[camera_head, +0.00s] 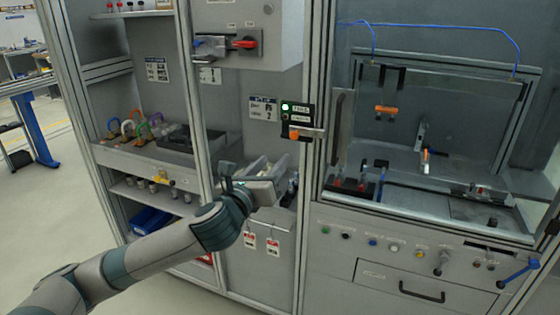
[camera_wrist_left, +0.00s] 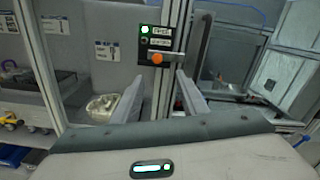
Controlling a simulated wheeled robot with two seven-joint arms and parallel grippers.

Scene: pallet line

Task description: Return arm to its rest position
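My left arm (camera_head: 150,250) reaches in from the lower left of the head view toward the middle of the cabinet. My left gripper (camera_head: 270,168) is in front of the grey cabinet, below and left of the small black box with a green light (camera_head: 298,112). In the left wrist view the two fingers of the gripper (camera_wrist_left: 159,78) stand apart with nothing held between them. The black box (camera_wrist_left: 158,42) with its orange knob shows straight ahead beyond the fingertips. My right gripper is in neither view.
A pale bag-like item (camera_wrist_left: 104,106) lies just left of the fingers in the left wrist view. Shelves with coloured padlocks (camera_head: 135,126) are to the left. A glazed machine bay with a door handle (camera_head: 342,125) is to the right. Red-marked tags (camera_head: 272,246) hang below the gripper.

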